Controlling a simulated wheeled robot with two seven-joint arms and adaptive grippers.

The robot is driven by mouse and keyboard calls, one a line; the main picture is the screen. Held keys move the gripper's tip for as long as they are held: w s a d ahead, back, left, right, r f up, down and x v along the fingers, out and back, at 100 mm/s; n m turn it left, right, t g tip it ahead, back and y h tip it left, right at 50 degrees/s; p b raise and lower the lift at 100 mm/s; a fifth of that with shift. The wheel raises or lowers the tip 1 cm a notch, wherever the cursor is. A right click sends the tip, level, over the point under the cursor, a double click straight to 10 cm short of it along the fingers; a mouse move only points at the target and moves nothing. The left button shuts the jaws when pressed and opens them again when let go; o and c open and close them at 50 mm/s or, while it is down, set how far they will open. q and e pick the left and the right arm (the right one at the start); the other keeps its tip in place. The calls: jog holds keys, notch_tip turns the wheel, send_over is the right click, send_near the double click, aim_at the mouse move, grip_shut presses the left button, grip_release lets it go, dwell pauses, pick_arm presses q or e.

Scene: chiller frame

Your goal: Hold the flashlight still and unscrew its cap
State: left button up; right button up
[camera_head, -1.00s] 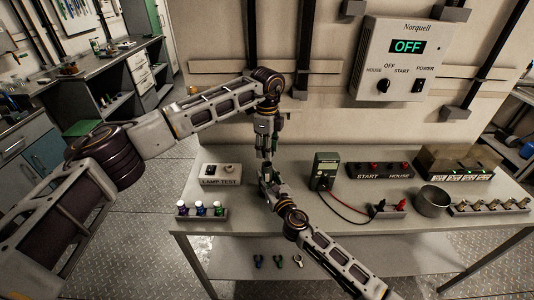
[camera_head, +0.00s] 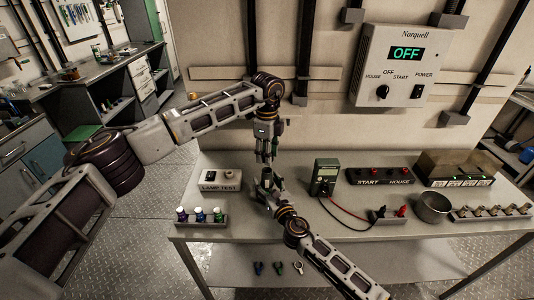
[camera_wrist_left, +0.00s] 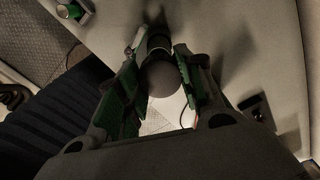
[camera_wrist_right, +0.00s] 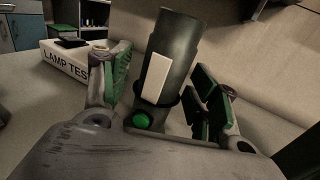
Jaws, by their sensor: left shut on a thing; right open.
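The flashlight (camera_wrist_right: 172,60) is a dark grey-green tube with a white strip and a green button. In the right wrist view it stands between the spread fingers of my right gripper (camera_wrist_right: 160,105), with visible space beside it. In the head view the flashlight (camera_head: 267,174) rises from my right gripper (camera_head: 264,189), just below my left gripper (camera_head: 264,158). My left gripper points down and is shut on a dark round piece (camera_wrist_left: 160,76), which looks like the cap. No cap shows on the tube's top in the right wrist view.
A multimeter (camera_head: 325,177) with leads, a metal cup (camera_head: 432,207) and a START/HOUSE block (camera_head: 380,176) stand to the right. The bench front is mostly clear.

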jog(key=shift+v, duration=5.9)
jog(key=shift+s+f, duration=0.1)
jog(key=shift+f, duration=0.1)
